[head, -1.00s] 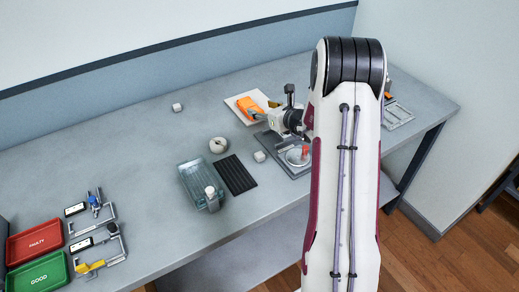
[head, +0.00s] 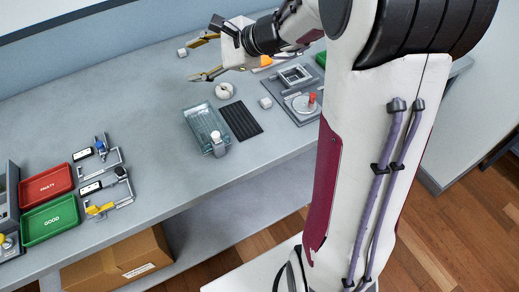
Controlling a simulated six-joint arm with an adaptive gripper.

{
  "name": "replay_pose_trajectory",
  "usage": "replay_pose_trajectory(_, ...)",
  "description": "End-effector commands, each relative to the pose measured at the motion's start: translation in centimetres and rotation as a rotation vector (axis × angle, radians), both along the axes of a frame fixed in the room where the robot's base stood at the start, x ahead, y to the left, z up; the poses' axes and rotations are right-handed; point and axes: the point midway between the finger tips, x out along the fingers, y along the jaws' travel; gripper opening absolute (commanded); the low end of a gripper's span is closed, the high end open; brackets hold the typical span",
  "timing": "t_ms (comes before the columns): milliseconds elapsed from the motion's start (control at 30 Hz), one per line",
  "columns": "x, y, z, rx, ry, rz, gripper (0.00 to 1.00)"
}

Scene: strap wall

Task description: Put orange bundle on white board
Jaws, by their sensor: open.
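The orange bundle (head: 266,60) shows as a small patch just below my arm; the rest is hidden behind it. It appears to lie on the white board (head: 262,69), of which only a thin strip shows. My gripper (head: 190,61) is open and empty, its two yellowish fingers spread wide and pointing left. It is to the left of the bundle and the board, apart from both, above the back part of the table.
A clear bin (head: 206,130) and black ribbed mat (head: 240,121) lie in front. A white roll (head: 224,90), small white blocks and a grey fixture (head: 300,104) stand nearby. Red (head: 46,185) and green (head: 50,220) trays are at left. The table's left middle is free.

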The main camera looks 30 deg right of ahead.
Motion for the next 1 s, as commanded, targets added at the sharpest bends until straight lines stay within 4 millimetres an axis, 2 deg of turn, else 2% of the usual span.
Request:
replay_pose_trajectory(33,-1.2,1.1,0.6,-0.043,-0.013,0.05,0.49)
replay_pose_trajectory(200,-5.3,4.1,1.5,-0.195,-0.043,0.218,0.49)
replay_pose_trajectory(500,-12.9,7.2,2.1,-0.471,-0.1,0.497,0.49)
replay_pose_trajectory(733,-18.4,7.8,2.1,-0.694,-0.145,0.696,0.49)
replay_pose_trajectory(1000,-24.0,6.6,1.7,-0.964,-0.195,0.907,0.49)
